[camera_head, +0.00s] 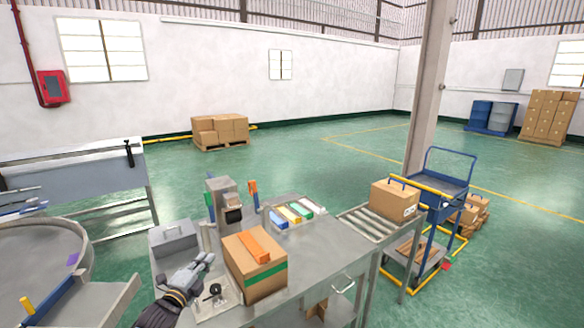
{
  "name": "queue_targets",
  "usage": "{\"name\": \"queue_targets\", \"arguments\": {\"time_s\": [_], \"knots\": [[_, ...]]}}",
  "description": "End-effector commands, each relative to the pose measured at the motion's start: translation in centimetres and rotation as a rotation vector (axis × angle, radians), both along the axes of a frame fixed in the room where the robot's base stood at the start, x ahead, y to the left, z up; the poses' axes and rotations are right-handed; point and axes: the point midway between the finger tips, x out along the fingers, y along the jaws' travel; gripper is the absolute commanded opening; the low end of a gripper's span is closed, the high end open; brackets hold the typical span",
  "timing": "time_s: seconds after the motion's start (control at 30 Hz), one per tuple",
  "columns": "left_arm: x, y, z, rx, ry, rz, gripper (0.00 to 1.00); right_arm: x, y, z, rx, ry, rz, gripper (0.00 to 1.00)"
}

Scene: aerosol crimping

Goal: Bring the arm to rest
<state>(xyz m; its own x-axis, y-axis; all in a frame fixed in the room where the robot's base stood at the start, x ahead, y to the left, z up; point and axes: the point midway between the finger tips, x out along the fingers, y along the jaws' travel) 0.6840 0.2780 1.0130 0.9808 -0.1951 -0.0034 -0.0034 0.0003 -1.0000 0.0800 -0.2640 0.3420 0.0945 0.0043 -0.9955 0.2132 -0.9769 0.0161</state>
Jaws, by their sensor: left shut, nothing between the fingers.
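My left gripper (205,261) is shut and empty. It is above the front left part of the grey metal table (318,258), with its arm coming in from the bottom left edge. A cardboard box (258,285) with a green band and an orange strip on top is just right of the gripper. The gripper looks apart from the box. My right gripper is not in view.
A grey case (173,238) and a small machine (222,198) stand behind the gripper. A tray with coloured items (297,212) lies at the table's back. A roller conveyor (372,224) carrying a box (394,199) adjoins on the right. A round table (40,262) is left.

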Motion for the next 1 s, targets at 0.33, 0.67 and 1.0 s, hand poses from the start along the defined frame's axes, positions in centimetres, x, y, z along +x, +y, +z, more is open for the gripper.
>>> {"name": "queue_targets", "arguments": {"time_s": [0.33,0.67,1.0], "knots": [[-0.9,-0.5,-1.2,-0.052,0.059,0.015,0.0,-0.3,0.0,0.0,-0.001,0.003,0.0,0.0],[-2.8,-1.5,-3.4,-0.158,0.176,0.051,0.0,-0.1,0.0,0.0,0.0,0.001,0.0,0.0],[-7.9,-3.2,-7.8,-0.388,0.427,0.162,0.0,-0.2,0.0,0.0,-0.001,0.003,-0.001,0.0]]}}
